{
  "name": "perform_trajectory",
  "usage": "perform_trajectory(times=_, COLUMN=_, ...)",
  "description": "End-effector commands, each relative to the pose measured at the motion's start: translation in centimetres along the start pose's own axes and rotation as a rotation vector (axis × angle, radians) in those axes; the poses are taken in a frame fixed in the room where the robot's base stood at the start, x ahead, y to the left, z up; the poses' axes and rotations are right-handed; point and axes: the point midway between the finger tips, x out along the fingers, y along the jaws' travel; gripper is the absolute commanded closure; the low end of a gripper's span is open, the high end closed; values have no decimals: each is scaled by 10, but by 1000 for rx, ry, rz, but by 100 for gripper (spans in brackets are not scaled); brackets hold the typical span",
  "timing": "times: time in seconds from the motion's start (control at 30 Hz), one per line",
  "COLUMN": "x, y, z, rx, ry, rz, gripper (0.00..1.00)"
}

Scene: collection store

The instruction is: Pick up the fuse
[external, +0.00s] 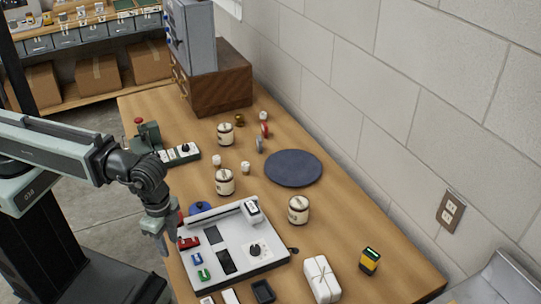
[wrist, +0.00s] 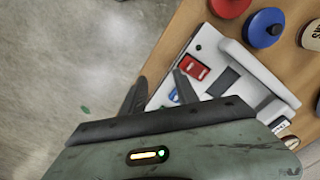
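I cannot tell for certain which object is the fuse. Small white pieces stand on the wooden table, one left of the dark blue disc (external: 245,167), one beside it (external: 217,160) and one near the wooden cabinet (external: 263,116). The red block also shows in the wrist view (wrist: 195,67). My gripper (external: 163,242) hangs at the table's left edge, beside the panel. In the wrist view its fingers (wrist: 158,90) are apart, with nothing seen between them.
Several cream jars (external: 298,210) stand around the panel. A dark blue round disc (external: 293,168) lies near the wall. A white tied bundle (external: 321,279) and a black-yellow device (external: 370,261) are at the front right. Bare tabletop (external: 350,225) lies right of the jars.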

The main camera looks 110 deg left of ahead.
Motion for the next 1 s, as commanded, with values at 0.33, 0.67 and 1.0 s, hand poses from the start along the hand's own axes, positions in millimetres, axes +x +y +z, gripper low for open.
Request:
perform_trajectory(times=0.33, x=0, y=0, z=0, rx=0, ry=0, rz=0, gripper=48)
perform_trajectory(times=0.67, x=-1, y=-25, z=-38, rx=28, ry=71, rz=-29, gripper=48)
perform_trajectory(times=1.0, x=-33, y=-206, z=-206, rx=272, ry=419, rz=-330, gripper=48)
